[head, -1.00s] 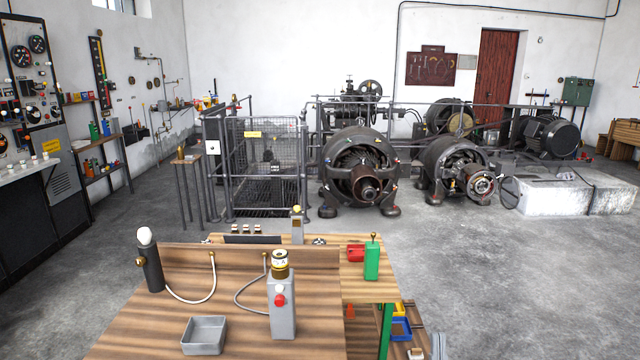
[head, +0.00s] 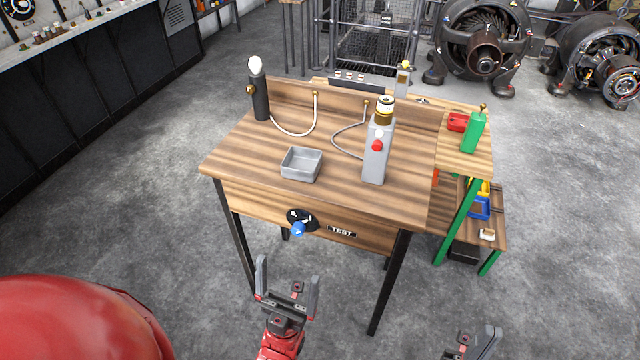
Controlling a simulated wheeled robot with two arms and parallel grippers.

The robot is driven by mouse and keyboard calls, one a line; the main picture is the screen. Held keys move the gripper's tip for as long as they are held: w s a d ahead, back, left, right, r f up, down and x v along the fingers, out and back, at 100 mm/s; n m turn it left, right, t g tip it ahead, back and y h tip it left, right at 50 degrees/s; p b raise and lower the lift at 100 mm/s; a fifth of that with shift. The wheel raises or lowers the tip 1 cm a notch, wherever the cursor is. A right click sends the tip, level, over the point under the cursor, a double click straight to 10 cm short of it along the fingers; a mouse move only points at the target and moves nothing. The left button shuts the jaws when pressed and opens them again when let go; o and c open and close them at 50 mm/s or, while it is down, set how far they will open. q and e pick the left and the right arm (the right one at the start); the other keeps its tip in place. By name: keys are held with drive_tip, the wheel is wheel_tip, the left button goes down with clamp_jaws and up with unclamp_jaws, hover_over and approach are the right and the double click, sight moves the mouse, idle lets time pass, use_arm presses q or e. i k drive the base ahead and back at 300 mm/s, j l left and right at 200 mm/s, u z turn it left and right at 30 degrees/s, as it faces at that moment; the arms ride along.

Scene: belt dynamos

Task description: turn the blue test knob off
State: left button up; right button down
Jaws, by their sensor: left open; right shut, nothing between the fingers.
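The blue test knob (head: 298,229) sits on the front panel of the wooden bench, in front of a round black dial plate (head: 301,217) with white marks. A black label reading TEST (head: 342,231) is to its right. My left gripper (head: 288,270) is open and empty, below and in front of the knob and apart from it. My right gripper (head: 474,340) is shut and empty at the bottom right edge, partly cut off, well away from the knob. The marks on the dial are too small to read.
On the wooden bench (head: 232,150) stand a grey tray (head: 301,164), a grey box with a red button (head: 376,150) and a black lamp post (head: 259,95). A green-legged side table (head: 470,165) adjoins on the right. The floor before the bench is clear.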

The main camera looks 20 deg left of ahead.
sight(298, 229)
drive_tip(key=k, duration=0.35)
drive_tip(key=k+u, duration=0.1)
drive_tip(key=u, duration=1.55)
